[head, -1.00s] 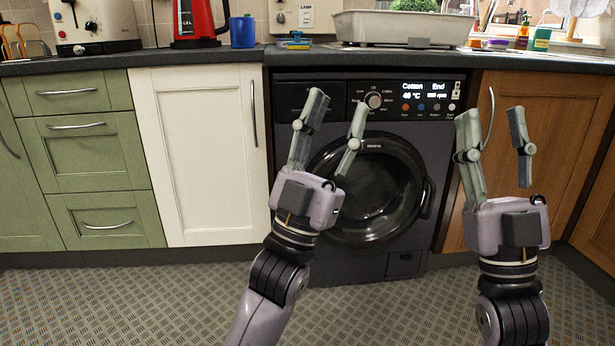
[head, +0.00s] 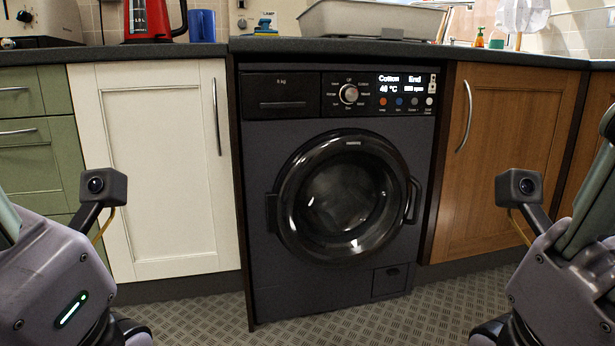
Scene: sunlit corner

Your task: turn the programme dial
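The black washing machine (head: 262,200) stands under the dark worktop, facing me, with its round door shut. Its programme dial (head: 348,94) is a silver knob in the middle of the top panel, ringed by small printed labels. The lit display beside it reads "Cotton", "End" and "40 °C". My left gripper (head: 40,270) is cut off at the lower left edge, with only its body and a bit of a finger showing. My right gripper (head: 572,270) is cut off at the lower right edge, its fingers partly out of frame. Both are well apart from the dial.
A white cupboard (head: 150,180) and green drawers (head: 30,165) are left of the machine; wooden cupboards (head: 500,150) are right. On the worktop (head: 280,46) stand a toaster, red kettle (head: 148,20), blue mug (head: 202,26) and pale basin (head: 370,20). The space before the machine is clear.

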